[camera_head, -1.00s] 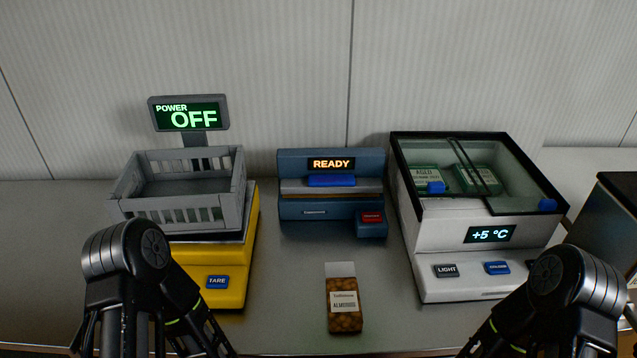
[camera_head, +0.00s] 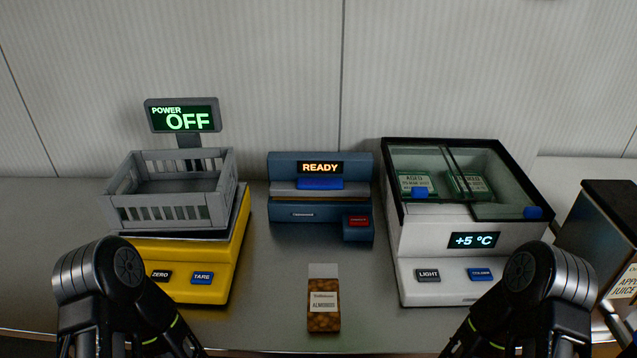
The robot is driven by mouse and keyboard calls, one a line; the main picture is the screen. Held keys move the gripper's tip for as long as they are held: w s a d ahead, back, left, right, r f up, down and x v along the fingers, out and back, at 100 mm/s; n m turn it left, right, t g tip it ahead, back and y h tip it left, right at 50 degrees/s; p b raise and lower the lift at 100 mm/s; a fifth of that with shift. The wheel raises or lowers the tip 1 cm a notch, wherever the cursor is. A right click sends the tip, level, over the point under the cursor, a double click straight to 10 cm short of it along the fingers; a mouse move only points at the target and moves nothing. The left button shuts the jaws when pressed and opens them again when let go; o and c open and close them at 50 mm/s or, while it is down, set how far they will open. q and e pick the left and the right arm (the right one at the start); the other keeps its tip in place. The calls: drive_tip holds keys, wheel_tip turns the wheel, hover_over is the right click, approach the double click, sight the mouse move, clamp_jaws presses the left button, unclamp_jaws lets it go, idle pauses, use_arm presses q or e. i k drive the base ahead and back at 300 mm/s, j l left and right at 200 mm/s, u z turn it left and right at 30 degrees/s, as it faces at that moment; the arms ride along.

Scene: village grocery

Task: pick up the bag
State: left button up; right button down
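The bag (camera_head: 323,306) is a small clear pack of brown almonds with a white label and a pale, empty top. It lies on the metal counter near the front edge, in the middle of the head view. Nothing touches it. My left arm shows at the lower left and my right arm at the lower right, both apart from the bag. The fingertips of both grippers are outside the frame.
A yellow scale (camera_head: 187,270) with a grey crate (camera_head: 170,213) stands left. A blue sealer (camera_head: 320,212) reading READY stands behind the bag. A white chiller (camera_head: 445,269) with a glass top stands right. A dark box (camera_head: 597,224) is at far right. Counter around the bag is clear.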

sight(324, 315)
drive_tip(key=k, duration=1)
